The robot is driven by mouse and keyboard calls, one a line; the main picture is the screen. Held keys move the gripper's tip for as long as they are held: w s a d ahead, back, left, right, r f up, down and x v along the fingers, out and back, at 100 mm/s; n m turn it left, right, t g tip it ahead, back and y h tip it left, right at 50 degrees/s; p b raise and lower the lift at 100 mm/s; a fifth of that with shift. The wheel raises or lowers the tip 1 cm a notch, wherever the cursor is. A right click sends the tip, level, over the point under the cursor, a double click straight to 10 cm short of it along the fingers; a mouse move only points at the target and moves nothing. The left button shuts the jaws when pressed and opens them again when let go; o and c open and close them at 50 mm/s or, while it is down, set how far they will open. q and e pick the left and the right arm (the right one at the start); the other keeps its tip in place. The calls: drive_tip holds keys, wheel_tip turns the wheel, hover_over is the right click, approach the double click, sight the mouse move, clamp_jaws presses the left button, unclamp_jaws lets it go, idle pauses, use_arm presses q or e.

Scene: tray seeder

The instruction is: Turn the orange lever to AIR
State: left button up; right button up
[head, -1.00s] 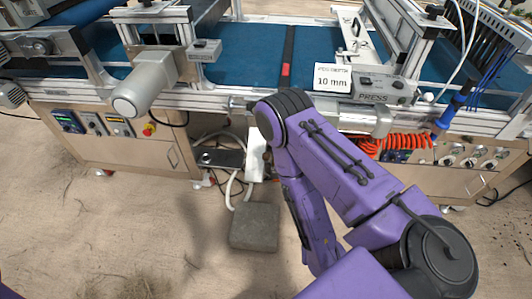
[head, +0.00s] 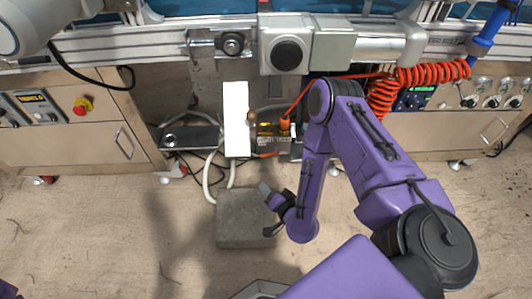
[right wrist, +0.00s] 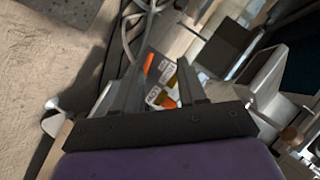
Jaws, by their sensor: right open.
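Orange parts show on a small dark unit with printed labels (head: 272,138) under the machine: an upright orange piece (head: 284,124) and a low orange strip (head: 271,155). I cannot tell for sure which is the lever, and the AIR mark is not readable. My right gripper (head: 267,210) is open and empty, in front of the unit and over the grey block. In the right wrist view two orange pieces, one upper (right wrist: 149,63) and one lower (right wrist: 168,103), show between or near the open fingers (right wrist: 157,66), beyond the tips. My left gripper is out of view.
A grey block (head: 245,228) lies on the floor before the unit. A white upright panel (head: 236,120) stands left of the unit, with pale hoses nearby. A coiled orange hose (head: 430,73) hangs at right. Cabinets (head: 75,148) flank the gap.

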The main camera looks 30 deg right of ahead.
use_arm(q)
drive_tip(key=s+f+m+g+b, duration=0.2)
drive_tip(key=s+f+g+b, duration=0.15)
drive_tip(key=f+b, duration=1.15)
use_arm(e)
drive_tip(key=w+d+f+m+t+h+p, duration=0.1)
drive_tip(key=w+d+f+m+t+h, duration=0.3)
drive_tip(key=w+d+f+m+t, duration=0.45)
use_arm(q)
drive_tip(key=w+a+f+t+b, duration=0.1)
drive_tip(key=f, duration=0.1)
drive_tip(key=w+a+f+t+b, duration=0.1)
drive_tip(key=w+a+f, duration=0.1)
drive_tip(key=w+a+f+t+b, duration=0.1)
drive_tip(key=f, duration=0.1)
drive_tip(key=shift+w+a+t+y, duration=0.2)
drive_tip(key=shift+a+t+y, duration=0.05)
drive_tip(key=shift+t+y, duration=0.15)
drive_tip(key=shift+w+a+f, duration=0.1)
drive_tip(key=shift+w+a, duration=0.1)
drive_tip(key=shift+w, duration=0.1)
use_arm(e)
drive_tip(key=w+d+n+g, duration=0.1)
drive_tip(key=w+n+g, duration=0.1)
drive_tip(key=w, duration=0.6)
drive_tip(key=shift+w+d+r+g, duration=0.2)
drive_tip(key=shift+w+g, duration=0.1)
drive_tip(key=shift+g, duration=0.05)
drive_tip(key=shift+n, duration=0.25)
clamp_jaws()
